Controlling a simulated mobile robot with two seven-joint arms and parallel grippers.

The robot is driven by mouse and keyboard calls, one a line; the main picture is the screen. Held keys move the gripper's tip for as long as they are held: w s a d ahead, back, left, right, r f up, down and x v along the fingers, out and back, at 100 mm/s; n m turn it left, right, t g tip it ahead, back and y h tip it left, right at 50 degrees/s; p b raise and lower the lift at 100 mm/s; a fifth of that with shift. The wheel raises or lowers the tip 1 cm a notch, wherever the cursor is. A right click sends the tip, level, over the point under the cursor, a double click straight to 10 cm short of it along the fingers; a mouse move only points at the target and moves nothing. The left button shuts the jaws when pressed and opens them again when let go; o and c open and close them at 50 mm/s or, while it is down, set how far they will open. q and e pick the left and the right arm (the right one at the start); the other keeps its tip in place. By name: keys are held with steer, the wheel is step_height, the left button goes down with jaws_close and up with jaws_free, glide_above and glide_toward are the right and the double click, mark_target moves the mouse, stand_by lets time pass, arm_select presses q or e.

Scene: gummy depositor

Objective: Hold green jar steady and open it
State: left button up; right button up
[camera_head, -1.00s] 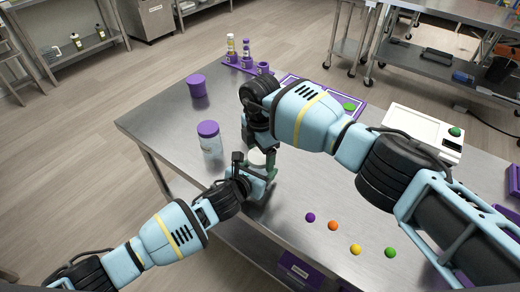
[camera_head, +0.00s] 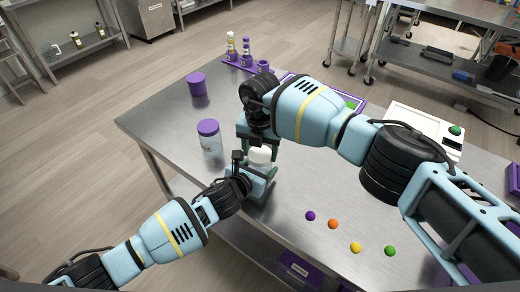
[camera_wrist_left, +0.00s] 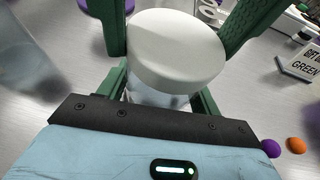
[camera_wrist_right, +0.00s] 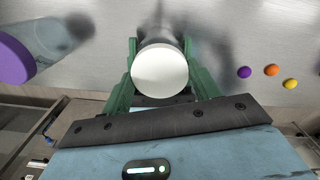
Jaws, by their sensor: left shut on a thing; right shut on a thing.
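A jar with a white lid (camera_head: 260,154) stands near the table's left front edge; no green shows on it. My left gripper (camera_head: 258,172) is shut on the jar's clear body, seen below the lid in the left wrist view (camera_wrist_left: 155,98). My right gripper (camera_head: 258,150) comes down from above, its green fingers on both sides of the white lid (camera_wrist_right: 160,70) and shut on it. The lid sits on top of the jar; whether it has loosened cannot be told. My grippers hide much of the body.
A clear jar with a purple lid (camera_head: 209,127) stands just left of my grippers. A purple container (camera_head: 197,85) is behind it. Purple (camera_head: 310,216), orange (camera_head: 333,224), yellow (camera_head: 355,248) and green (camera_head: 390,251) balls lie to the right. A white device (camera_head: 420,130) stands farther right.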

steer(key=n, duration=0.8)
steer(key=shift+n, duration=0.3)
steer(key=o, duration=1.1)
steer(key=shift+a, duration=0.1)
